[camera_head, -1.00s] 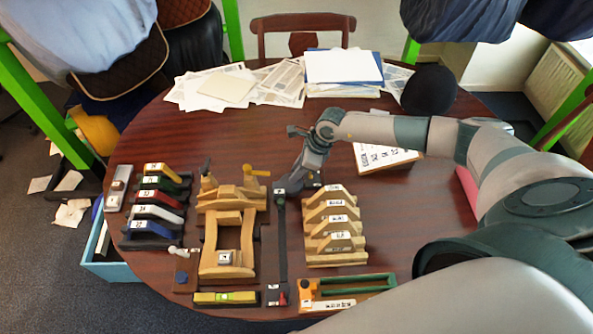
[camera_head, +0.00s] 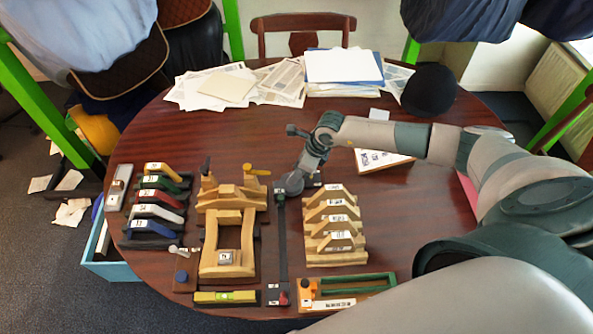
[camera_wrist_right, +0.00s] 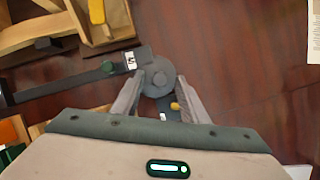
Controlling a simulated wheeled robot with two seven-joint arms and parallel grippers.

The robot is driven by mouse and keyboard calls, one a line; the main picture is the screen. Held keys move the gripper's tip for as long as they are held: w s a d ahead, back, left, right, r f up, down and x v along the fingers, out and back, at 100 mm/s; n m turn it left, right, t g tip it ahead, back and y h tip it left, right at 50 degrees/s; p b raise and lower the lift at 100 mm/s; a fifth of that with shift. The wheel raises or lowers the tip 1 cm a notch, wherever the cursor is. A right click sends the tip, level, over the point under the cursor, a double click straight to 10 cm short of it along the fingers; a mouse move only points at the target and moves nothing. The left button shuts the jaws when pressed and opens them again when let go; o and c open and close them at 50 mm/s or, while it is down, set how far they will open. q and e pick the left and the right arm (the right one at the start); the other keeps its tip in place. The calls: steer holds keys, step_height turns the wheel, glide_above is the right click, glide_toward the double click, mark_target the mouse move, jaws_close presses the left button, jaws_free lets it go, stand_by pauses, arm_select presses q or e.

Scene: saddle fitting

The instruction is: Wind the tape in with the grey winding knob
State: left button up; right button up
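The grey winding knob (camera_head: 293,183) is a round disc at the upper end of the dark tape (camera_head: 282,240), which lies straight toward the table's near edge. In the right wrist view the knob (camera_wrist_right: 157,78) sits between the fingertips of my right gripper (camera_wrist_right: 160,88), and the tape (camera_wrist_right: 60,83) runs off to the left. The fingers straddle the knob; whether both press on it is unclear. In the head view my right gripper (camera_head: 304,170) reaches down to the knob from above. A small block with a red part (camera_head: 278,295) is at the tape's near end. My left gripper is out of view.
A wooden saddle frame (camera_head: 210,240) stands left of the tape. Wooden arched pieces (camera_head: 335,225) stand close on its right. Coloured, numbered pieces (camera_head: 155,208) line the left side. A green-framed tray (camera_head: 355,288) lies at the near edge.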

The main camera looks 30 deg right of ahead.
steer(key=b+v, duration=0.6)
steer(key=v, duration=1.1)
steer(key=shift+r, duration=0.2)
steer(key=shift+d, duration=0.1)
